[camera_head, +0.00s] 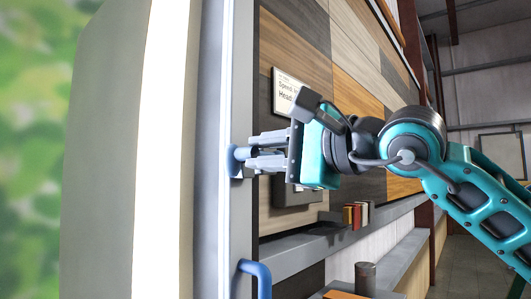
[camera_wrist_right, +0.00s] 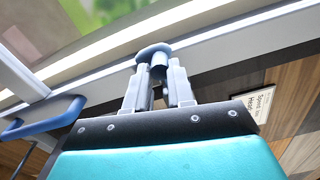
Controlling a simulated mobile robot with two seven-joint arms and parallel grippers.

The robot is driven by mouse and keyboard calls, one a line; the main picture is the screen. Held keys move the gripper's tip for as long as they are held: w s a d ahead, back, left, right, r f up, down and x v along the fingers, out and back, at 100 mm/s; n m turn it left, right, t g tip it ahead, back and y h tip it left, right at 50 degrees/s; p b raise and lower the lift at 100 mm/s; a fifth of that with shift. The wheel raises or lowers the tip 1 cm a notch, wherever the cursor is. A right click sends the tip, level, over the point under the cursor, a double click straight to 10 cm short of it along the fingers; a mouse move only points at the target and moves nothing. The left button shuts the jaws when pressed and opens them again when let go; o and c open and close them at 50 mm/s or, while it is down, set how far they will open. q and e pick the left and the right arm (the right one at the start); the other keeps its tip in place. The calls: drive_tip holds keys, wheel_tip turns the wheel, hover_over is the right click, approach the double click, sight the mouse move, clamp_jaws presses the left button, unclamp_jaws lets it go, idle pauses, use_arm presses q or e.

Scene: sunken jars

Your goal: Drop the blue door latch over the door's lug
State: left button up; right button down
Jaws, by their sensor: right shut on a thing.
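The blue door latch (camera_head: 240,153) sits at the grey upright door frame edge in the head view. My right gripper (camera_head: 262,153) reaches it from the right with its fingers closed on it. In the right wrist view the latch's rounded blue end (camera_wrist_right: 153,50) shows just beyond the fingertips of my right gripper (camera_wrist_right: 158,80). A small blue-grey piece (camera_head: 236,173) shows just below the latch; I cannot tell whether it is the lug. Whether the latch is over the lug is not clear. My left gripper is not in view.
A blue bar handle (camera_head: 262,275) is fixed lower on the frame; it also shows in the right wrist view (camera_wrist_right: 45,122). A wood-panelled wall (camera_head: 300,50) with a sign (camera_head: 286,92) stands behind my right gripper. Small books (camera_head: 356,215) stand on a grey ledge below.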

drive_tip(key=shift+f, duration=0.15)
drive_tip(key=c, duration=1)
unclamp_jaws()
drive_tip(key=shift+o, duration=0.2)
drive_tip(key=v, duration=1.3)
drive_tip(key=shift+b, duration=0.35)
